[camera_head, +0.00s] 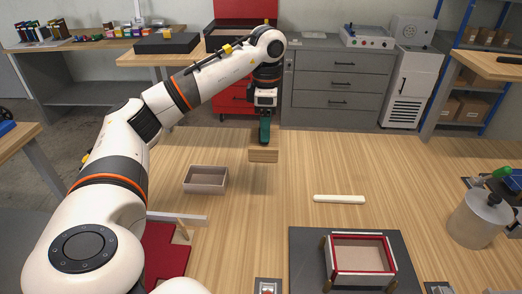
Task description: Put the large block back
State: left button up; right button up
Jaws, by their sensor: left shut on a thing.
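A wooden block (263,156) with the colour of the table hangs at the far middle of the wooden table. My left gripper (264,143) reaches in from the upper left and is shut on this block from above. A dark green part shows at the gripper, just above the block. I cannot tell whether the block touches the table. My right gripper does not show.
An open beige box (206,179) stands left of the middle. A white stick (339,199) lies to the right. A red-edged box (360,256) sits on a dark mat (306,245) at the front. A metal canister (477,220) stands at the far right.

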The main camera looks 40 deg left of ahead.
pick_arm(q)
jog(key=f+b, duration=0.2)
jog(key=f, duration=0.1)
jog(key=shift+w+a+f, duration=0.15)
jog(key=shift+a+f, duration=0.05)
jog(key=shift+a+f+b, duration=0.1)
jog(key=shift+f+b, duration=0.15)
jog(key=shift+b, duration=0.1)
notch_tip(320, 180, down, 5)
jog(key=shift+p, duration=0.3)
jog(key=shift+f, duration=0.65)
notch_tip(320, 180, down, 3)
jog(key=shift+f, duration=0.2)
jog(key=shift+f, duration=0.1)
jog(key=o, duration=1.1)
